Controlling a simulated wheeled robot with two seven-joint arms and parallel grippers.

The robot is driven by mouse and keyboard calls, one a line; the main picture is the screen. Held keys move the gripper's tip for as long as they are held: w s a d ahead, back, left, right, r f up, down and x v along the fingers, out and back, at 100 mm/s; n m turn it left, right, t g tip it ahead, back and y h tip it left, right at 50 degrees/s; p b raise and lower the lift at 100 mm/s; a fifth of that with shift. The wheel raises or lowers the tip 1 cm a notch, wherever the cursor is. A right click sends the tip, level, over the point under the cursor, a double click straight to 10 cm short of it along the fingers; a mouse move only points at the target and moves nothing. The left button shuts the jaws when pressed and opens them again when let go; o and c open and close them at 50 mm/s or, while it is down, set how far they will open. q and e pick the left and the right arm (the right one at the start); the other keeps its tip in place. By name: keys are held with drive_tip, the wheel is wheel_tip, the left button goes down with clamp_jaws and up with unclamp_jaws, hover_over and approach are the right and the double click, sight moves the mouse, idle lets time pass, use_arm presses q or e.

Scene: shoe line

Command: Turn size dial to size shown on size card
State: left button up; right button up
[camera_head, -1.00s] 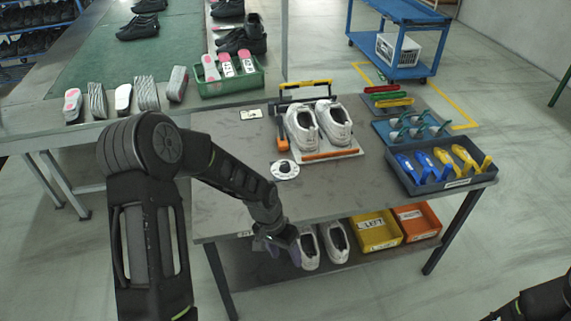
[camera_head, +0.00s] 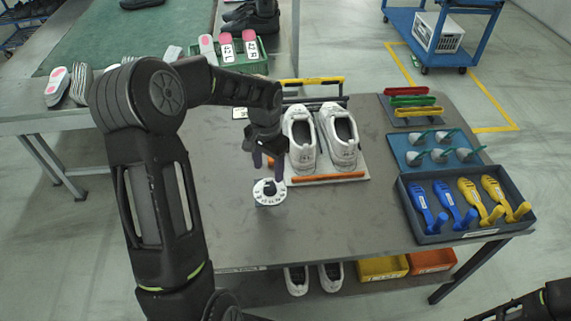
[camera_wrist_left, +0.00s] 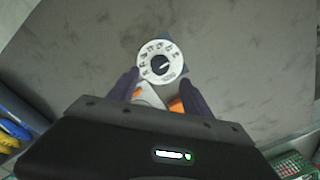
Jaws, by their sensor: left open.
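The size dial (camera_head: 269,192) is a round white disc with dark marks around its rim and a dark centre knob, on the grey table. In the left wrist view the dial (camera_wrist_left: 174,75) lies just beyond my fingertips; its numbers are too small to read. My left gripper (camera_head: 267,166) points down, open and empty, close above the dial's far side. Its two fingers also show apart in the left wrist view (camera_wrist_left: 160,82). A small white card (camera_head: 240,113), perhaps the size card, is partly hidden behind my left arm; its print is unreadable. My right gripper is out of view.
White shoes (camera_head: 340,140) stand on a board with an orange bar (camera_head: 328,177), close right of the gripper. A dark tray (camera_head: 480,235) of blue and yellow tools and a blue mat (camera_head: 400,152) are farther right. The table's front middle is clear.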

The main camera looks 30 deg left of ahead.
sight(270, 186)
use_arm(q)
drive_tip(key=shift+w+r, duration=0.1)
drive_tip(key=shift+w, duration=0.1)
drive_tip(key=shift+s+r, duration=0.1)
drive_tip(key=shift+s, duration=0.15)
drive_tip(key=shift+w+f+p, duration=0.1)
drive_tip(key=shift+f+p, duration=0.5)
drive_tip(key=shift+f, duration=3.35)
drive_tip(key=shift+c, duration=0.4)
clamp_jaws()
